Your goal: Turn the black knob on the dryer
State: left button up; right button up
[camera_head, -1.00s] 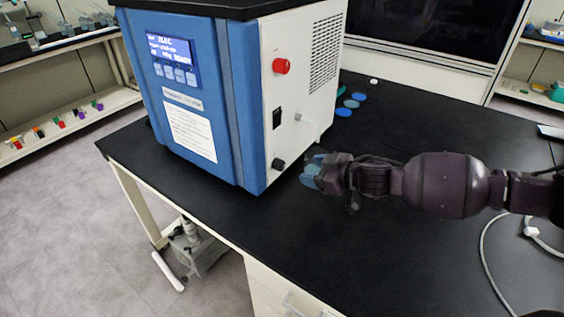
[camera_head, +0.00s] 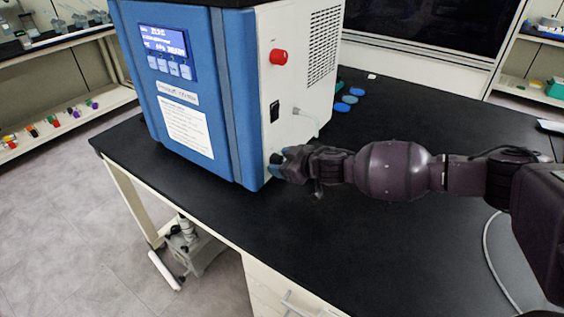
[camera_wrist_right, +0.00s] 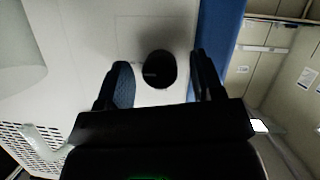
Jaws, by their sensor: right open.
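The dryer (camera_head: 190,110) is a blue and white box on the black bench, with a lit screen on its blue front. The black knob (camera_wrist_right: 159,69) is low on its white side panel. In the right wrist view it is round and dark, between the two fingertips of my right gripper (camera_wrist_right: 162,80). The gripper is open, with gaps to the knob on both sides. In the head view my right gripper (camera_head: 279,164) is at the panel's lower front corner and mostly hides the knob. My left gripper is not in view.
A red knob (camera_head: 279,57) and a black switch (camera_head: 274,111) sit higher on the same panel. A pale hose fitting (camera_head: 306,113) sticks out nearby. Blue discs (camera_head: 342,107) lie behind on the bench (camera_head: 400,250). The bench's front right is mostly clear.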

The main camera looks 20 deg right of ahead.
jog(key=c, duration=0.9)
